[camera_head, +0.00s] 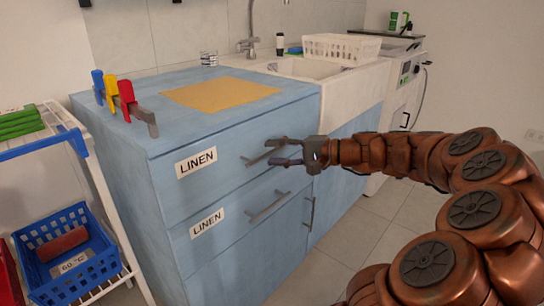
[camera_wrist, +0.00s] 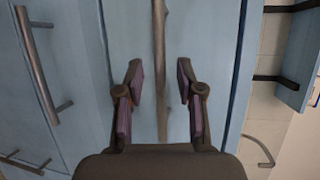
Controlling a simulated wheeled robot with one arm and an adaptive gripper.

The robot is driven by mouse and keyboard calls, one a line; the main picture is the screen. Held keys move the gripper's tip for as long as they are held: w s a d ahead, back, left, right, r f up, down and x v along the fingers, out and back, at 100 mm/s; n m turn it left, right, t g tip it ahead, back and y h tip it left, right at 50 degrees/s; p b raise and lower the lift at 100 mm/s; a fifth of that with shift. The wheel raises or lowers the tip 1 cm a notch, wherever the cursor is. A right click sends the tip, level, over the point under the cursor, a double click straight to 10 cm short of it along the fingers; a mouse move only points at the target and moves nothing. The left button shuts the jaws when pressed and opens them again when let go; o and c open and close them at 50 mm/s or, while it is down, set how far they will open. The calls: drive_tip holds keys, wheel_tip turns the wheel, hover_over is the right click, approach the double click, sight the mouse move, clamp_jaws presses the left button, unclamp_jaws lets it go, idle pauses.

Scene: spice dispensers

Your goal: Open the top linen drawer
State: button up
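The top linen drawer (camera_head: 235,145) is the upper light-blue front of the cabinet, with a "LINEN" label (camera_head: 196,162) at its left. It looks closed. Its grey bar handle (camera_head: 258,157) is partly hidden by my gripper (camera_head: 283,152) in the head view. In the wrist view my gripper (camera_wrist: 160,95) is open, with one finger on each side of the handle (camera_wrist: 159,40). I see gaps between the bar and both fingers. The lower linen drawer (camera_head: 240,222) also looks closed, and its handle (camera_head: 268,208) shows below; it is at the left in the wrist view (camera_wrist: 42,75).
A sink (camera_head: 302,68) and white basket (camera_head: 341,46) are beyond. A cart with a blue crate (camera_head: 100,252) stands at the left. Floor (camera_head: 345,245) is clear in front.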

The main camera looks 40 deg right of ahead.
drive_tip(key=shift+x, duration=0.8)
drive_tip(key=shift+c, duration=0.2)
clamp_jaws()
